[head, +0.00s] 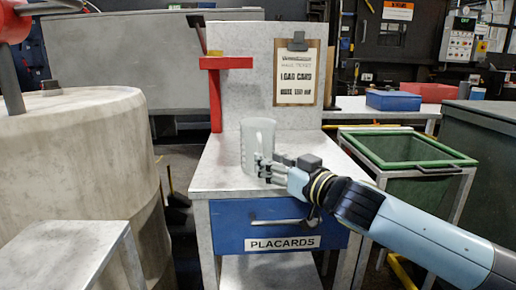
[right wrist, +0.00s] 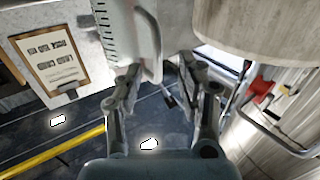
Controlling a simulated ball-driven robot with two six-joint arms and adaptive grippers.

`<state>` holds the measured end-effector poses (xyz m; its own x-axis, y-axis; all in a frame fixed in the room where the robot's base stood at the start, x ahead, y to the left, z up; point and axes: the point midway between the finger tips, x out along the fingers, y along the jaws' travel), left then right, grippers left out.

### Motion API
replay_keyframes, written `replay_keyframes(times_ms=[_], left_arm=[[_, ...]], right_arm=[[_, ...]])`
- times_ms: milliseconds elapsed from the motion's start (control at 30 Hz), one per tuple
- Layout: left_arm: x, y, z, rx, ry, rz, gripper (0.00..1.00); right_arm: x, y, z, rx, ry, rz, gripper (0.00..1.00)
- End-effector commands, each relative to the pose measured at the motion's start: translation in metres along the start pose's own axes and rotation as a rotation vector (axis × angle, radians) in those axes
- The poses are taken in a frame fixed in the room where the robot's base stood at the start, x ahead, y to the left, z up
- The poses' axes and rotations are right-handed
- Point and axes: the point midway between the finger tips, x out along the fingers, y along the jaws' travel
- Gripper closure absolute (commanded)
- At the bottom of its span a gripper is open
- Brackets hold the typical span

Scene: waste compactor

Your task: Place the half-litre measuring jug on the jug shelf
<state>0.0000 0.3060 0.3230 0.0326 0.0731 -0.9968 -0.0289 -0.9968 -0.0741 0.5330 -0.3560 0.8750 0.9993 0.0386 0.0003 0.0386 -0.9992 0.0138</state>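The measuring jug (head: 258,140) is translucent and upright, and appears to stand on the grey worktop (head: 215,178). Its wall with black graduation marks (right wrist: 108,25) and its handle (right wrist: 152,45) show at the top of the right wrist view. My right gripper (head: 266,168) is at the lower right of the jug. In the right wrist view its fingers (right wrist: 160,72) are apart, with the handle's lower end between them and a gap at the right finger. A red bracket with a flat top (head: 226,62) stands at the back left of the worktop; it may be the jug shelf. My left gripper is not in view.
A clipboard (head: 297,78) hangs on the grey back panel. A blue drawer marked PLACARDS (head: 235,222) is below the worktop. A large pale drum (head: 75,165) stands at left. A green-rimmed bin (head: 400,135) stands at right. The worktop left of the jug is clear.

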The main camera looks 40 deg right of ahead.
Motion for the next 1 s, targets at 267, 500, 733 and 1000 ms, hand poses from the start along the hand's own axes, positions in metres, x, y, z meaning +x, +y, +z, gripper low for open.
replay_keyframes(times_ms=[267,500,733,1000], left_arm=[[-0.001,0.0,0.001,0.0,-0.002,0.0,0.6],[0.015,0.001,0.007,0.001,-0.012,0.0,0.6],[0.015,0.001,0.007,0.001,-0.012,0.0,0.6],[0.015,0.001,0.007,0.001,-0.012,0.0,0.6]], right_arm=[[0.025,0.003,-0.001,0.004,0.002,0.002,0.62],[0.047,0.003,0.001,0.002,0.0,0.003,0.62],[0.051,0.003,-0.003,0.001,0.0,0.002,0.62],[0.051,0.003,-0.003,0.001,0.0,0.002,0.87]])
